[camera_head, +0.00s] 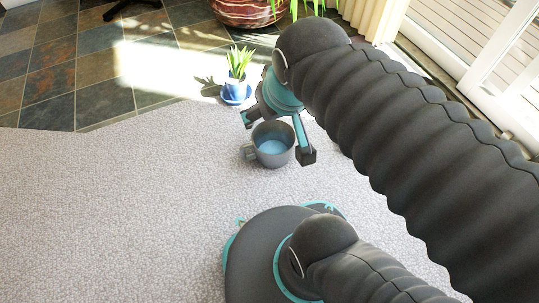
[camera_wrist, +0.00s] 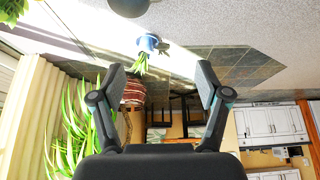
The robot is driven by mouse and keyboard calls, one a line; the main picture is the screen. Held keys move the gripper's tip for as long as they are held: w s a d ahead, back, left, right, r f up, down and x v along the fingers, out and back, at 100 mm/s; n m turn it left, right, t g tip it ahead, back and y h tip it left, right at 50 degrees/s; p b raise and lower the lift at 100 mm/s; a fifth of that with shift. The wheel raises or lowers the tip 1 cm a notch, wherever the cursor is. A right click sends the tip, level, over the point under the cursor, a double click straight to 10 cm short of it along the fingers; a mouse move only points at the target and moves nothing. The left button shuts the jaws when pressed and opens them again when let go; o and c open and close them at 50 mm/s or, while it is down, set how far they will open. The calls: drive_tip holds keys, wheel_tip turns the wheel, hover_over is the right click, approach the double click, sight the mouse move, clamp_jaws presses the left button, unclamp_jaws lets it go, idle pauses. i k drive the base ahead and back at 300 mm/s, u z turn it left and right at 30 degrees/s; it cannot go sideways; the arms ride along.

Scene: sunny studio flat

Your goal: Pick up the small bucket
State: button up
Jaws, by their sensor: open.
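The small bucket (camera_head: 272,156) is dark grey with a light blue inside and a handle on its left. It stands upright on the pale carpet. My gripper (camera_head: 278,138) is open, with one finger at the bucket's upper left and the other at its right in the head view. I cannot tell how high the fingers are above the carpet. In the wrist view, the open fingers (camera_wrist: 160,84) have nothing between them that they hold. A dark rounded piece at the top edge there looks like the bucket (camera_wrist: 129,5), mostly cut off.
A large reddish planter (camera_head: 245,10) is farther back, near the curtain (camera_head: 375,18) and glass door. The carpet left of the bucket is clear; slate tiles (camera_head: 70,75) lie beyond.

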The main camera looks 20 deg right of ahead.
sight(273, 143)
drive_tip(key=u, duration=1.6)
drive_tip(key=k, duration=0.85)
drive_tip(key=z, duration=1.6)
drive_tip(key=i, duration=0.5)
drive_tip(key=u, duration=0.05)
